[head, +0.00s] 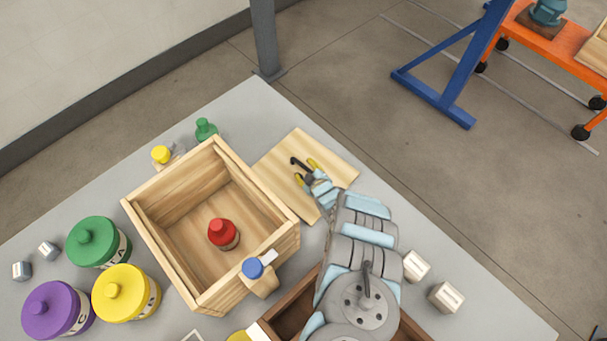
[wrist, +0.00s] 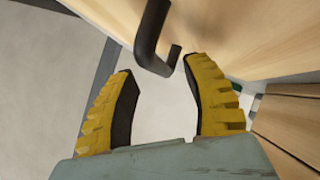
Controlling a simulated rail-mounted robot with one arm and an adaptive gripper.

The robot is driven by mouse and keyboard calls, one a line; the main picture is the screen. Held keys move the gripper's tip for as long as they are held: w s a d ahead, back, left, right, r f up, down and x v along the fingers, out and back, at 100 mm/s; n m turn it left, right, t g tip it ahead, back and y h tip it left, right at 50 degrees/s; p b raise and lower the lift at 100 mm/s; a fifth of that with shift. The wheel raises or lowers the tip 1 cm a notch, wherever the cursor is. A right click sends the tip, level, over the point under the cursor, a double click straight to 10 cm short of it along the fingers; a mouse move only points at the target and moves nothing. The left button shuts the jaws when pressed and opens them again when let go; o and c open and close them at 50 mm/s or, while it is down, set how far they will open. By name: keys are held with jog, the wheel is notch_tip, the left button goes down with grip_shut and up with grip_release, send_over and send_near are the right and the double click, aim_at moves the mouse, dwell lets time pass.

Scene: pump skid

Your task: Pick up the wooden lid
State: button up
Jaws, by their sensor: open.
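The wooden lid (head: 278,172) is a flat, pale square board beside the right side of the open wooden box (head: 170,262). My arm covers part of it. A dark bent handle (head: 296,161) stands on the lid. My gripper (head: 306,171) is over the lid, close to the handle, with its yellow fingers apart. In the wrist view the lid (wrist: 235,30) fills the upper right. The handle (wrist: 152,35) reaches down toward the gap between the open fingers (wrist: 160,72), which hold nothing.
A red bottle (head: 223,234) stands inside the box. Green (head: 97,243), yellow (head: 125,293) and purple (head: 55,309) canisters stand at the left. A brown crate (head: 289,316) and two pale blocks (head: 446,297) are near my arm. The table's right corner is mostly clear.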

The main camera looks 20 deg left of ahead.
jog(key=shift+b+x, duration=0.65)
jog(key=shift+x, duration=0.85)
jog(key=shift+d, duration=0.1)
grip_shut()
